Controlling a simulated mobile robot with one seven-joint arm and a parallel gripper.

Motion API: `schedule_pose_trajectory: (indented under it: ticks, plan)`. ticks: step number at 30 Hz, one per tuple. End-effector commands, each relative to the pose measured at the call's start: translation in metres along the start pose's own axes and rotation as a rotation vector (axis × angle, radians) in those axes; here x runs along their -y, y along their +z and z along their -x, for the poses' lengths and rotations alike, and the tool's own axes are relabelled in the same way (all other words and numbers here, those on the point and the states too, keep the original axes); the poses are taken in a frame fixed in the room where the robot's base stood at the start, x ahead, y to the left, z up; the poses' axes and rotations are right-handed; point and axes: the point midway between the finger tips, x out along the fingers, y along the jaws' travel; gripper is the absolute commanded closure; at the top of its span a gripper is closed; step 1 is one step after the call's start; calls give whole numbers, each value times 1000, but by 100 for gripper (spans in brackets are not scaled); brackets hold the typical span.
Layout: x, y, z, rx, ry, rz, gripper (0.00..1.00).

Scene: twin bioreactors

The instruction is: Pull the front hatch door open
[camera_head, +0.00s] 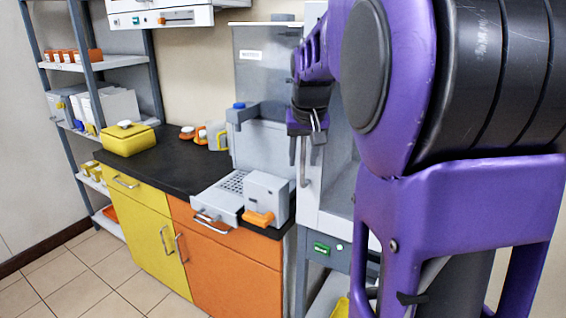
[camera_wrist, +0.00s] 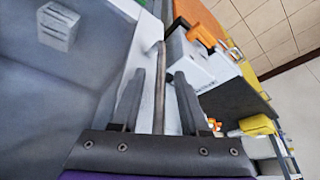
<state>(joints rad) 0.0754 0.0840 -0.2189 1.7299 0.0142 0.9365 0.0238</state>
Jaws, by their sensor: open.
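The front hatch door (camera_head: 311,207) is a pale panel on the tall unit at centre, partly hidden behind my arm. Its grey bar handle (camera_head: 304,172) stands upright near the door's left edge. My gripper (camera_head: 306,150) is at the handle's upper part, fingers pointing down in the head view. In the wrist view, my gripper (camera_wrist: 159,76) is open and the handle (camera_wrist: 160,88) runs between its two fingers, with a gap on each side. The fingers do not clamp it. The door appears shut, though my arm covers much of it.
Left of the door is a counter (camera_head: 150,160) over yellow and orange cabinets. A grey device with an orange handle (camera_head: 258,217) sits at its near end. A yellow box (camera_head: 129,140) stands farther back. A shelf rack (camera_head: 92,90) is at far left. Tiled floor (camera_head: 70,275) is clear in front.

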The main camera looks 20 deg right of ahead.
Motion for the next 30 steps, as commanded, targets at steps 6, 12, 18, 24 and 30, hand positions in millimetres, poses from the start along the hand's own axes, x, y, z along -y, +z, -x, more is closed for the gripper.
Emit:
schedule_pose_trajectory:
  ticks: [6, 12, 18, 24, 30]
  plan:
    - [0, 1, -2, 0, 0, 0, 55]
    - [0, 1, -2, 0, 0, 0, 70]
    - [0, 1, -2, 0, 0, 0, 100]
    - [0, 1, -2, 0, 0, 0, 100]
    - [0, 1, -2, 0, 0, 0, 100]
